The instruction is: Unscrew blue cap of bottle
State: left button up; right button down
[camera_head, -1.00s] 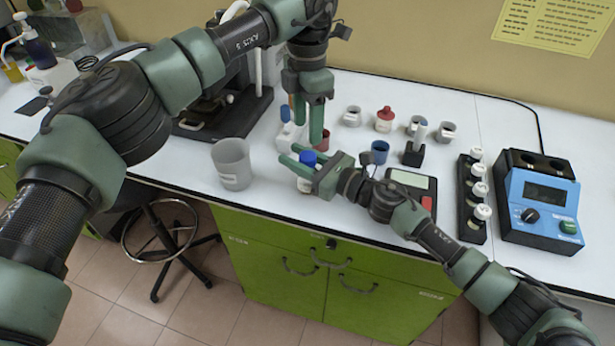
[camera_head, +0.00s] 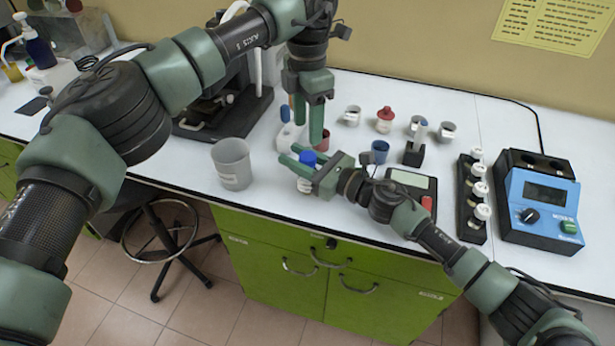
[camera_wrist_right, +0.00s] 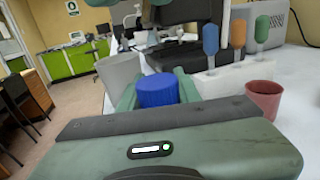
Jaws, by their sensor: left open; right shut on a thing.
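The bottle (camera_head: 305,184) is small and white with a blue cap (camera_head: 308,158) on top. My right gripper (camera_head: 298,168) is shut on the bottle near the front edge of the bench, and the cap stands above its fingers. In the right wrist view the blue cap (camera_wrist_right: 158,90) sits upright between the green fingers, and the bottle body is hidden. My left gripper (camera_head: 307,122) points down above and behind the cap. It is open, with nothing seen between its fingers, and is apart from the cap.
A grey beaker (camera_head: 232,165) stands left of the bottle. A red cup (camera_wrist_right: 263,97) and a white rack (camera_wrist_right: 228,78) with coloured-handled tools are close behind. A scale (camera_head: 411,184), a blue cup (camera_head: 379,152) and a vial rack (camera_head: 473,200) stand to the right.

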aim_at(308, 156)
dwell(0.4)
pick_arm(q)
jog(key=m, duration=0.7)
jog(key=shift+m, duration=0.4)
jog(key=m, duration=0.4)
jog(key=shift+m, duration=0.3)
jog(key=m, duration=1)
jog(key=shift+m, duration=0.4)
jog(key=m, duration=0.8)
jog(key=shift+f, duration=4)
